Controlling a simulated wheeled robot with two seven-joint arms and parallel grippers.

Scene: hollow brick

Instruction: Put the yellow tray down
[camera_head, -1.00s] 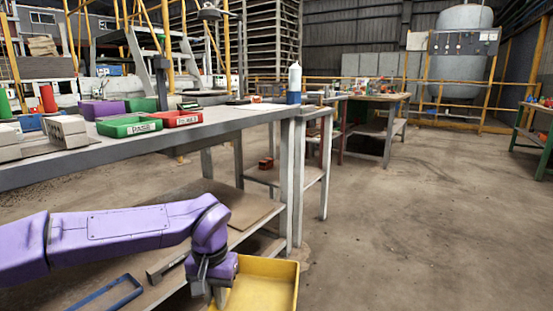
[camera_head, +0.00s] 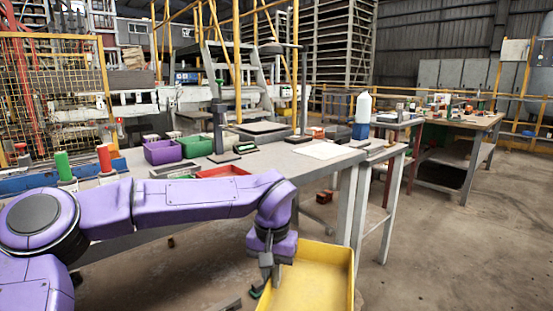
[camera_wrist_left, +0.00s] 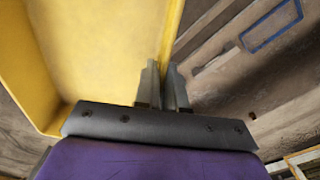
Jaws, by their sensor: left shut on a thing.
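The yellow tray (camera_head: 308,280) hangs at the lower middle of the head view, in front of the workbench's near edge and clear of its top. My left gripper (camera_head: 268,272) is shut on the tray's left wall. In the left wrist view the gripper's two fingers (camera_wrist_left: 163,88) pinch the yellow wall, and the tray's inside (camera_wrist_left: 95,50) fills the left side and looks empty. The tray's bottom edge is cut off in the head view. My right gripper is not in view.
Red and green cylinders stand at the left. Open floor (camera_head: 450,250) lies to the right.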

